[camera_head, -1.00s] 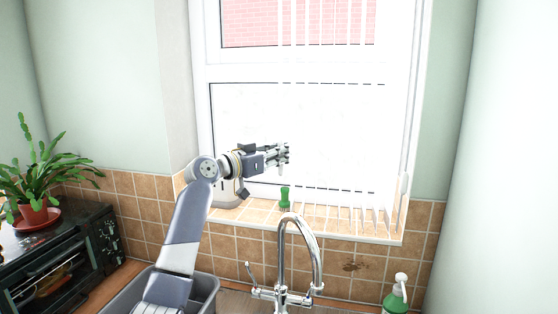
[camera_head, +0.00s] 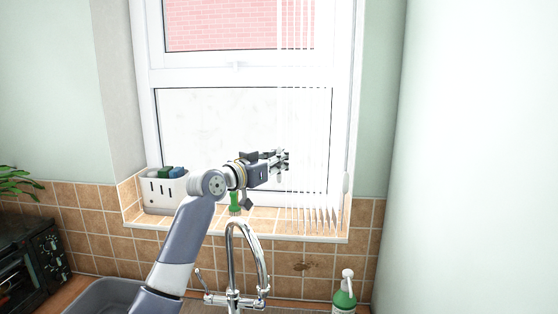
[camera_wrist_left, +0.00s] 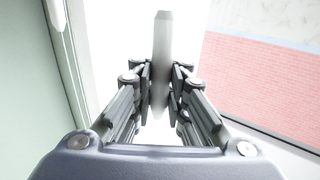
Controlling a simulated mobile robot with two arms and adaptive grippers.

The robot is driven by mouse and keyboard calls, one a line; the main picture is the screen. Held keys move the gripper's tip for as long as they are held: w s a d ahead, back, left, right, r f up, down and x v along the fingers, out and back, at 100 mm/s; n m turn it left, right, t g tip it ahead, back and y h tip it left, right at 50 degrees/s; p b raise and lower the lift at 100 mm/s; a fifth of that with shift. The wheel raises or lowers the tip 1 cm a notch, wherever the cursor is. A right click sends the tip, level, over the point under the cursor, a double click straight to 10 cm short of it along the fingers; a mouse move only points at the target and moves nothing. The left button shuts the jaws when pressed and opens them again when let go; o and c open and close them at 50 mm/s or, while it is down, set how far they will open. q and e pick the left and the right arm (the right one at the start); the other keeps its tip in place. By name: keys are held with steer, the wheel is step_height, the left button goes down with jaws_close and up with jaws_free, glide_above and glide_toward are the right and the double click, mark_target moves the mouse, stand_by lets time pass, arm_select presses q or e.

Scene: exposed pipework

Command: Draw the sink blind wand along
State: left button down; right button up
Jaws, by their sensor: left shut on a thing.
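My left gripper (camera_head: 280,160) is in front of the window, with its arm coming up from the lower left. In the left wrist view its fingers (camera_wrist_left: 160,92) are shut on a pale, flat, upright strip (camera_wrist_left: 162,50), which I take for the blind wand. In the head view the wand is thin and white against the bright window and hard to tell from the slats. The vertical blind slats (camera_head: 312,215) hang from the gripper to the right side of the window. My right gripper is out of view.
On the tiled sill stand a white caddy (camera_head: 158,190) and a green brush (camera_head: 235,203), below and left of the gripper. The chrome tap (camera_head: 262,262) rises in front of the sill. A green soap bottle (camera_head: 345,292) stands at the lower right.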

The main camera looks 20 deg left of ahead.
arm_select(q)
steer(key=c, duration=1.6)
jaws_free()
steer(key=shift+s+d+f, duration=0.1)
steer(key=shift+f, duration=0.25)
steer(key=shift+s+r, duration=0.25)
steer(key=shift+r, duration=0.05)
steer(key=shift+a, duration=0.25)
steer(key=v, duration=1.2)
steer(key=shift+d, duration=0.15)
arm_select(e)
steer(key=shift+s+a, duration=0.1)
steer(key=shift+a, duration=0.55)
